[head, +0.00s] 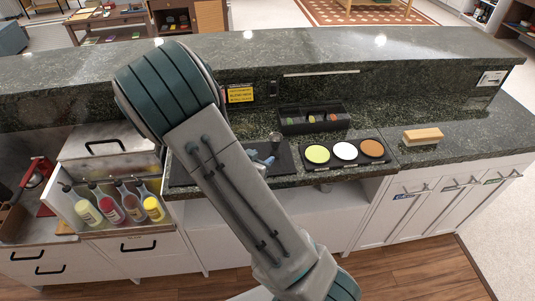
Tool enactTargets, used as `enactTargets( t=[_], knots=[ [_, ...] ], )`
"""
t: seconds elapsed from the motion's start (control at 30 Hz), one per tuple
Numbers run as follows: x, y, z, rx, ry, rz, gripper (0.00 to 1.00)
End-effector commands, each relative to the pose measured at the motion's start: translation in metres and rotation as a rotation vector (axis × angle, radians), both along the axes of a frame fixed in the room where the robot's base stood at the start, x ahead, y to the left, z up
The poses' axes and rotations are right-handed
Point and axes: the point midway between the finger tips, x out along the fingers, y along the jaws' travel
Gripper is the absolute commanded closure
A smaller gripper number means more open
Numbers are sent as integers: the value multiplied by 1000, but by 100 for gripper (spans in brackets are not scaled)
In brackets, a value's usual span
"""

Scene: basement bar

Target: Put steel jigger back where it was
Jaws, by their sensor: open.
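A small steel cup shape, which looks like the steel jigger (275,137), stands at the back edge of the black mat (286,170) on the dark green stone counter. My gripper (266,160) is small in view, low over the mat and just in front of the jigger. Its fingers look open, and I see nothing between them. My own arm hides the left part of the mat and most of the wrist. I cannot tell whether the fingertips touch the jigger.
A black garnish caddy (313,119) stands behind, right of the jigger. Bottles (132,208) stand in a rail at left. The raised bar ledge (400,60) runs behind.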

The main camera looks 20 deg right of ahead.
Motion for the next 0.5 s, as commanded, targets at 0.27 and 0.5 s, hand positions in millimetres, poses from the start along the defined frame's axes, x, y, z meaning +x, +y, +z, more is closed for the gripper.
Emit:
enactTargets(
  t=[0.27,0.5],
  knots=[
    [-16,23,14,10,0,5,55],
    [0,57,25,262,36,161,55]
  ],
)
